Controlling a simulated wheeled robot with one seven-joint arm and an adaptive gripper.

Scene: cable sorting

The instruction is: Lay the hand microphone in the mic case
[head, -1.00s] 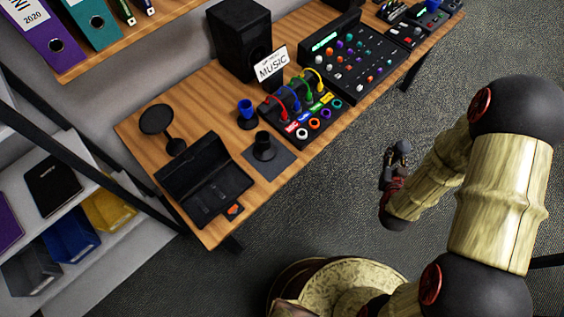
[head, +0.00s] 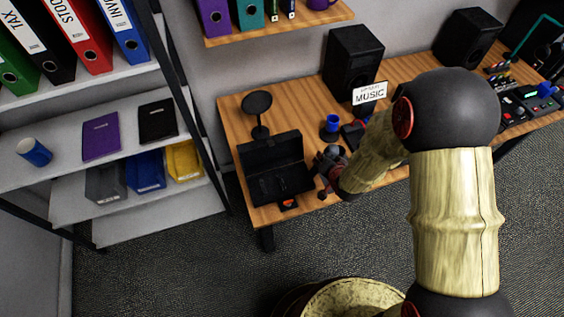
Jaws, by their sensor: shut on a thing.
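The mic case (head: 278,186) is a black box standing open at the left end of the wooden table, its lid raised at the back. Its tray looks empty of any microphone. My gripper (head: 326,163) is just right of the case, apparently above the table and apart from the case. It is shut on a small dark grey thing with a rounded end, which I take to be the hand microphone (head: 333,151). The microphone is small in the picture and partly hidden by the gripper, so its tilt is hard to tell.
A black round-topped stand (head: 257,104) is behind the case, and an orange-red marker (head: 288,204) lies at its front. A blue cup (head: 332,122) on a black holder and a MUSIC sign (head: 369,93) stand behind my gripper.

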